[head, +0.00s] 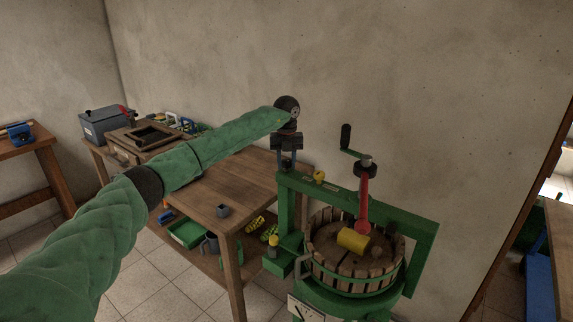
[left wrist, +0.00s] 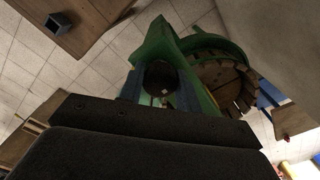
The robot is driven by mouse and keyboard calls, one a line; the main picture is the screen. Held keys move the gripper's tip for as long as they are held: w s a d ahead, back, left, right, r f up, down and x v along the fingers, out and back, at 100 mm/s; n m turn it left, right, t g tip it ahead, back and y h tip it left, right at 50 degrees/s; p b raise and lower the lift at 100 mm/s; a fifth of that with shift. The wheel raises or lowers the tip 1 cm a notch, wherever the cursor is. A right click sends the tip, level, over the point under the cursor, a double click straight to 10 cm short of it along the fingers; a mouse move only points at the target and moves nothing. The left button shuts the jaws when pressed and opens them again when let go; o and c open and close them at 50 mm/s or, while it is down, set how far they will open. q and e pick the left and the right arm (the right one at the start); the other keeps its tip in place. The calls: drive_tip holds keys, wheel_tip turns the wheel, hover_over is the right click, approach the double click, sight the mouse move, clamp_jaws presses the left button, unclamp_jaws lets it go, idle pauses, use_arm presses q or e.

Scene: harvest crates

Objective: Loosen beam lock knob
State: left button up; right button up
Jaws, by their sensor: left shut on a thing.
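The green press (head: 410,222) stands right of the table, with a green beam (head: 375,205) across its top. My left gripper (head: 287,164) points down at the left end of the beam. In the left wrist view, a dark round knob (left wrist: 160,76) sits between its two bluish fingers, and the gripper is shut on it. In the head view the gripper hides this knob. A small yellow knob (head: 319,176) is on the beam, just right of the gripper. My right gripper is in neither view.
A red screw with a black crank handle (head: 347,136) rises above the slatted wooden basket (head: 336,277), where a yellow cylinder (head: 353,240) lies. A wall is close behind.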

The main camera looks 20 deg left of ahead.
use_arm(q)
drive_tip(key=shift+f+n, duration=0.25)
drive_tip(key=shift+n, duration=0.05)
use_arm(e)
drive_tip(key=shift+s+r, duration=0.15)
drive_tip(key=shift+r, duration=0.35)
use_arm(q)
drive_tip(key=o, duration=1)
drive_tip(key=shift+c, duration=0.2)
drive_tip(key=shift+r, duration=0.2)
